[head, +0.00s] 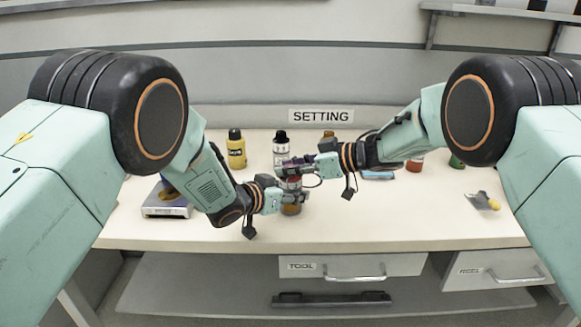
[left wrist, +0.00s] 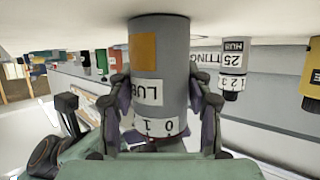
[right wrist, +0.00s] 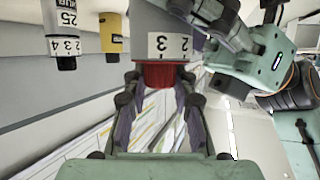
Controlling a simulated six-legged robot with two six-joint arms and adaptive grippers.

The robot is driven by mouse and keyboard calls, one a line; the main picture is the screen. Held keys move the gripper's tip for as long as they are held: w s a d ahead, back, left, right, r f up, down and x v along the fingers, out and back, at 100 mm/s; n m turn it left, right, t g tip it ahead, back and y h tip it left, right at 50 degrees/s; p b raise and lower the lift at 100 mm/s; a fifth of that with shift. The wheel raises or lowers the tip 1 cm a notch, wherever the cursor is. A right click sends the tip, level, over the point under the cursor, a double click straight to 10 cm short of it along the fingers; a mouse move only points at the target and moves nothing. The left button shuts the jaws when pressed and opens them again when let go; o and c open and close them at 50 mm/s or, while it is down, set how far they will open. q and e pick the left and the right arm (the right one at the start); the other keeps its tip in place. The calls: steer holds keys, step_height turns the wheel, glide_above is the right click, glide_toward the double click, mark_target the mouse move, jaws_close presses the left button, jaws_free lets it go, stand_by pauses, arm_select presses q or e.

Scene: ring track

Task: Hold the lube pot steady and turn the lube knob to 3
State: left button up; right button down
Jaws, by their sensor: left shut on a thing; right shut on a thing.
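The lube pot (head: 291,209) stands on the bench in the middle of the head view. In the left wrist view it is a grey cylinder (left wrist: 158,60), upside down, with an orange patch, a "LUB" label and a number band showing 1 and 0. My left gripper (head: 289,196) is shut around its body from the left. The red lube knob (right wrist: 160,76) is on the pot's top and hangs below it in the right wrist view, where 2 and 3 show on the band. My right gripper (head: 292,170) is shut on the knob, above my left gripper. The knob's setting cannot be read.
A yellow bottle (head: 236,150) and a white-labelled bottle (head: 280,150) stand behind the pot. A grey device (head: 167,203) lies at the left and a yellow-handled tool (head: 483,201) at the right. The bench front (head: 370,225) is clear. My two grippers are very close together.

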steer(key=shift+w+n+g+y, duration=0.1)
steer(key=shift+n+g+y, duration=0.3)
steer(key=shift+n+g, duration=0.8)
steer(key=shift+a+r+g, duration=0.1)
steer(key=shift+g, duration=0.3)
steer(key=shift+n+g, duration=0.5)
steer(key=c, duration=1)
jaws_free()
steer(key=shift+c, duration=0.2)
steer(key=shift+d, duration=0.2)
steer(key=v, duration=1.1)
steer(key=shift+s+d, duration=0.25)
steer(key=shift+d, duration=0.2)
